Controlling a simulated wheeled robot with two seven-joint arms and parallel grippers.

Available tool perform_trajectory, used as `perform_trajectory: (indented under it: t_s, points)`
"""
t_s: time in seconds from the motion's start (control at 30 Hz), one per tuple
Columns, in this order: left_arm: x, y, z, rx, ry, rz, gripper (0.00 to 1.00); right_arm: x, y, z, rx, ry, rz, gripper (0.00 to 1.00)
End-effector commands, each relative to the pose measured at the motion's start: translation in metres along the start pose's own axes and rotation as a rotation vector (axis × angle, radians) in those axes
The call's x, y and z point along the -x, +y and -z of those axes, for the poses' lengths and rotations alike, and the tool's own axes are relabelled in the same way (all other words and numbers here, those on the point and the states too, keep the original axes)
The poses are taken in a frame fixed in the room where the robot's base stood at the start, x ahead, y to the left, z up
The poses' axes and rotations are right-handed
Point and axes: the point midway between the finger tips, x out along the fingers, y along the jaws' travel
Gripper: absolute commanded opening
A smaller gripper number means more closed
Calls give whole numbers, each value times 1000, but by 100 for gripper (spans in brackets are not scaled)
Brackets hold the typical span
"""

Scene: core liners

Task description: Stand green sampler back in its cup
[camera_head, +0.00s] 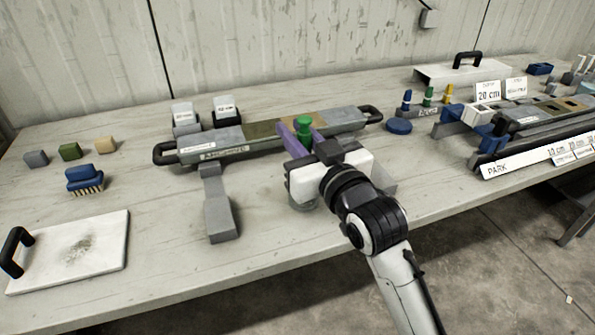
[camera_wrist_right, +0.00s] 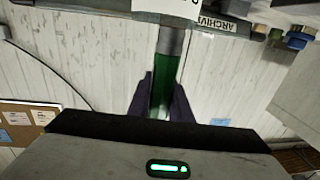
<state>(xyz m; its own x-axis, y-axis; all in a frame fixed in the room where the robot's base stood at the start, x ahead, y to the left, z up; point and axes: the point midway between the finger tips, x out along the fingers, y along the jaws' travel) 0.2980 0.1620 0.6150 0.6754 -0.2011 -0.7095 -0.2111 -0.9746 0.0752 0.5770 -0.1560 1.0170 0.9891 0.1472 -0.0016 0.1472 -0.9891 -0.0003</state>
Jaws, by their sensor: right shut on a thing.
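The green sampler (camera_head: 303,124) stands between the purple fingers of my right gripper (camera_head: 298,142), over the front edge of the long core tray (camera_head: 270,135) in the head view. In the right wrist view the sampler (camera_wrist_right: 166,75) shows as a green shaft with a grey section, and my right gripper (camera_wrist_right: 160,98) is shut on it. Its lower end is hidden behind the gripper in the head view. My left gripper is not in view.
Blue, green and yellow pegs (camera_head: 428,96) stand in a block at the back right, beside a blue disc (camera_head: 399,126). A white board (camera_head: 75,250) and a blue brush (camera_head: 84,179) lie left.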

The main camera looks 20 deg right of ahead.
Motion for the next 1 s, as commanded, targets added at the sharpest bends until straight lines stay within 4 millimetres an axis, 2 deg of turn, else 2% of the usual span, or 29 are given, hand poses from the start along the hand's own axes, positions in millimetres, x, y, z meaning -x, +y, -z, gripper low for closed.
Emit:
perform_trajectory:
  t_s: [0.27,0.4,0.8,0.83,0.93,1.0]
  points:
    - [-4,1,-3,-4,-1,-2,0,0,0,-38,0,-3,-1,0]
    - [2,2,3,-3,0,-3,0,0,0,-51,0,-1,0,0]
    - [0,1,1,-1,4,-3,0,0,0,-58,1,2,0,0]
    - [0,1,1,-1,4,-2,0,0,0,-58,1,1,0,20]
    - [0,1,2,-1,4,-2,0,0,0,-58,1,2,0,37]
    - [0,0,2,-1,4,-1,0,0,0,-58,1,2,0,37]
